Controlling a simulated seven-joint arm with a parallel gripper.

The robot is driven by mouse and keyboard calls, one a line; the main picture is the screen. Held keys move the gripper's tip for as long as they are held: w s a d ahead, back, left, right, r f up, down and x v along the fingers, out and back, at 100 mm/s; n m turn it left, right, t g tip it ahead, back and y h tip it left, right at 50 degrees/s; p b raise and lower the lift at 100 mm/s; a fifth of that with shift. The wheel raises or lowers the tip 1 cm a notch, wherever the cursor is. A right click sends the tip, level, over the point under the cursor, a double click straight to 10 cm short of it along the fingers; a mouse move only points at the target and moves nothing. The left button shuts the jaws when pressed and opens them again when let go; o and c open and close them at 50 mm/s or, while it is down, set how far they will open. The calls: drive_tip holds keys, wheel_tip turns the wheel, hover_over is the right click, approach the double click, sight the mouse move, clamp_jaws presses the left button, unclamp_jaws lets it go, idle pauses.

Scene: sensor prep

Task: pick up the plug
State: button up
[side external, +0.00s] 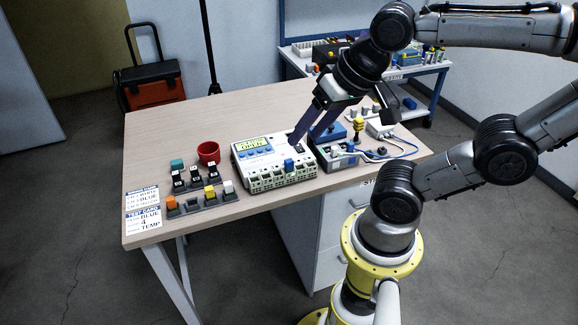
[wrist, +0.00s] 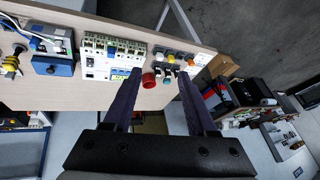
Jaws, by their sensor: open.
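Several small coloured plugs stand in dark holders at the table's front left: an orange plug (side external: 171,202), a yellow plug (side external: 209,192), a white plug (side external: 228,187) and a teal one (side external: 177,165) behind. A blue plug (side external: 289,165) sits at the front of the white meter unit (side external: 250,160). Which one the task means, I cannot tell. My gripper (side external: 307,138) is open, its two dark purple fingers pointing down over the right part of the meter unit. In the wrist view, my gripper (wrist: 158,76) shows nothing held; the plug rows (wrist: 175,55) lie beyond the fingertips.
A red cup (side external: 208,152) stands behind the plug rows. A blue-grey box (side external: 336,152) with cables sits right of the meter unit. Printed cards (side external: 142,207) lie at the table's left edge. The table's back left (side external: 165,125) is clear. A cart (side external: 435,88) stands behind.

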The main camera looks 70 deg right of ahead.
drive_tip(key=w+d+m+g, duration=0.15)
drive_tip(key=w+m, duration=0.25)
drive_tip(key=m, duration=0.4)
drive_tip(key=m+g, duration=0.4)
drive_tip(key=m, duration=0.9)
hover_over(289, 160)
wheel_tip(289, 160, down, 9)
drive_tip(key=f, duration=0.9)
drive_tip(key=shift+s+a, duration=0.2)
wheel_tip(289, 160, down, 5)
drive_tip(key=shift+w+d+r, duration=0.1)
drive_tip(key=shift+w, duration=0.05)
clamp_jaws()
